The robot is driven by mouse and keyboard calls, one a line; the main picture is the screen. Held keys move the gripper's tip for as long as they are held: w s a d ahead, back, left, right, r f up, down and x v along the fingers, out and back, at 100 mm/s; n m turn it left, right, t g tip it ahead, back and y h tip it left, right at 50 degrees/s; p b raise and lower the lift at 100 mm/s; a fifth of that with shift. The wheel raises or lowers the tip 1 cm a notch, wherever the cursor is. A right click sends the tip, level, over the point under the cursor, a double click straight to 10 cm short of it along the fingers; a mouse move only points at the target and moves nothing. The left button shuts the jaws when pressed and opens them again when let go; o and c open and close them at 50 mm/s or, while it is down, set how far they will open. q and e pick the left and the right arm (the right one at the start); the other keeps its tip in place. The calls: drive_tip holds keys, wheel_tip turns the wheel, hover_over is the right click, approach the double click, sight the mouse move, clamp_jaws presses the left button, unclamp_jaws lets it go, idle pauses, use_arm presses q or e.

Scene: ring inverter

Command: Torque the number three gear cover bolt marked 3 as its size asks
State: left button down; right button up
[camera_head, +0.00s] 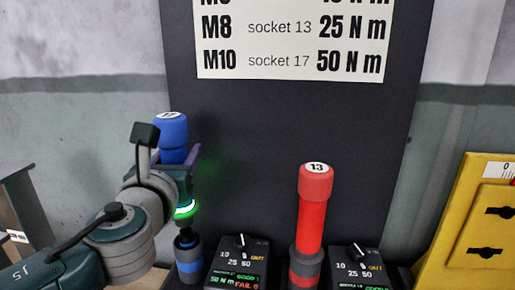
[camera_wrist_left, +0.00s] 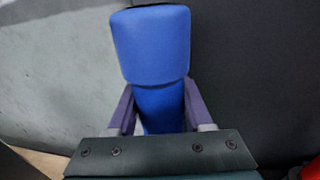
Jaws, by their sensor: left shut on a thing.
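A blue driver (camera_head: 172,135) with a white cap that seems to read 17 stands upright at the left of the dark panel. My left gripper (camera_head: 182,160) is shut around its blue body; in the left wrist view the two purple fingers (camera_wrist_left: 158,110) press on both sides of the blue driver (camera_wrist_left: 152,45). A green ring glows below the gripper. The driver's dark lower end is at a holder with a blue band (camera_head: 190,265); I cannot tell how far it sits in. A red driver (camera_head: 312,215) marked 13 stands upright in a red-banded holder. No bolt or gear cover shows.
A sign (camera_head: 290,45) reads M8 socket 13 25 N m and M10 socket 17 50 N m. A dial box (camera_head: 240,262) beside the blue holder shows 50 N m, with GOOD and FAIL counts. Another dial box (camera_head: 358,265) is by the red driver. A yellow cabinet (camera_head: 475,225) stands right.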

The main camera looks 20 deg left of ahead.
wheel_tip(320, 180, down, 6)
drive_tip(key=b, duration=0.5)
drive_tip(key=shift+f+b, duration=0.2)
drive_tip(key=shift+b, duration=0.1)
drive_tip(key=shift+f, duration=0.15)
idle(0.3)
